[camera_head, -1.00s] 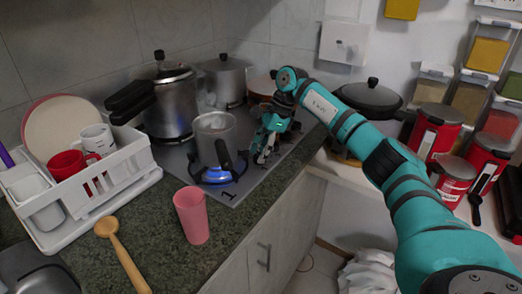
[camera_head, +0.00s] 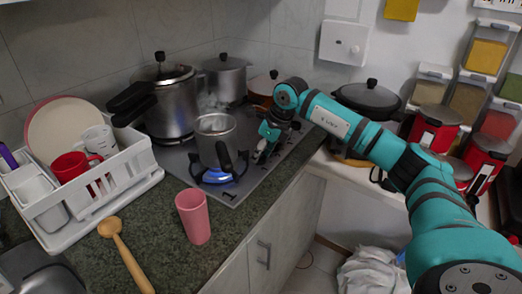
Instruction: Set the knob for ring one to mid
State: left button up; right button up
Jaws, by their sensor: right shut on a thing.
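The hob (camera_head: 237,190) has a printed 1 beside its near ring, where a blue flame (camera_head: 218,176) burns under a steaming metal pot (camera_head: 216,140). My right gripper (camera_head: 261,155) reaches down to the right side of the hob, to the right of the pot. It is shut on a small knob, which its fingers mostly hide. I cannot read the knob's setting or tell for certain which ring it serves. My left gripper is not in view.
A pressure cooker (camera_head: 167,105), a silver pot (camera_head: 225,78) and an orange-brown pot (camera_head: 263,88) stand behind. A pink cup (camera_head: 194,217), wooden spoon (camera_head: 125,255) and white dish rack (camera_head: 125,168) are at the front left. Red canisters (camera_head: 434,128) stand at the right.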

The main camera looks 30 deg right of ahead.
jog(key=shift+r+m+h, duration=0.1)
jog(key=shift+m+h, duration=0.3)
jog(key=shift+m, duration=0.8)
jog(key=o, duration=1.2)
jog(key=shift+c, duration=0.2)
jog(key=v, duration=1.2)
jog(key=shift+s+a, duration=0.1)
